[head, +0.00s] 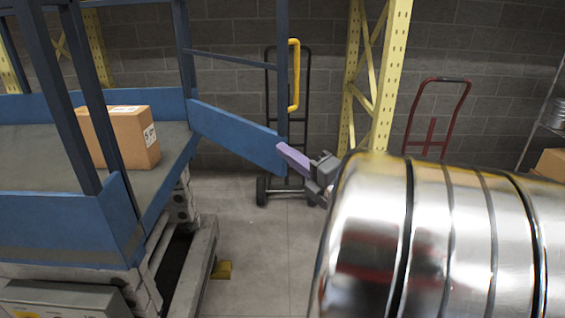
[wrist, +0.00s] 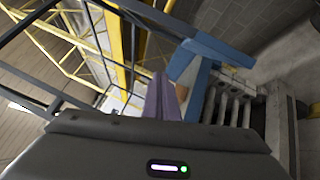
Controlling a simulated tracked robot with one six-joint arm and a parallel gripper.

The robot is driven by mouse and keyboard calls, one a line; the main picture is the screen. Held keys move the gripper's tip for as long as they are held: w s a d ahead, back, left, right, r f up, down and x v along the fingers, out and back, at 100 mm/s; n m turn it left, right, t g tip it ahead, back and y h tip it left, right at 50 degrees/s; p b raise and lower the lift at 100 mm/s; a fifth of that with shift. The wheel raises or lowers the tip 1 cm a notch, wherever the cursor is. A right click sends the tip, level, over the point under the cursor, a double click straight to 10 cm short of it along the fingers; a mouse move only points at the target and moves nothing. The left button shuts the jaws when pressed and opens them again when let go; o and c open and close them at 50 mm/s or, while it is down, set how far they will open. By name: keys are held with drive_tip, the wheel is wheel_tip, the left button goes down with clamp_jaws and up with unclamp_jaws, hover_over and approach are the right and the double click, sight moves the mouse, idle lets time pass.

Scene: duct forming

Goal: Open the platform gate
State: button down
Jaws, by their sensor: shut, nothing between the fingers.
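The platform gate (head: 235,135) is a blue frame with a deep lower panel. It stands swung outward from the blue lift platform (head: 62,232), angled toward the right, and the platform's side behind it is open. A yellow handle (head: 294,75) shows beside the gate's free end post. My gripper (head: 282,148) has purple fingers, shut and empty, at the lower free end of the gate. I cannot tell whether they touch it. In the wrist view the closed fingers (wrist: 160,78) point toward blue parts (wrist: 215,52) of the gate or platform.
A cardboard box (head: 130,138) sits on the platform deck. A black hand truck (head: 267,160) stands behind the gate, and a red one (head: 433,135) by the wall. Yellow rack posts (head: 388,80) rise between them. Concrete floor (head: 262,250) is clear below the gate.

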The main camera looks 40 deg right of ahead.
sight(283, 161)
wheel_tip(283, 161, down, 8)
drive_tip(key=s+m+g+h, duration=0.2)
drive_tip(key=m, duration=0.2)
drive_tip(key=shift+d+m+h, duration=0.15)
drive_tip(key=shift+m+h, duration=0.15)
drive_tip(key=shift+m, duration=0.1)
drive_tip(key=shift+w, duration=0.1)
drive_tip(key=w+d, duration=0.1)
drive_tip(key=w, duration=0.2)
drive_tip(key=w+d, duration=0.1)
drive_tip(key=w, duration=0.2)
drive_tip(key=w+d, duration=0.2)
drive_tip(key=w, duration=0.2)
drive_tip(key=shift+f, duration=0.1)
drive_tip(key=shift+d, duration=0.75)
drive_tip(key=shift+w, duration=0.15)
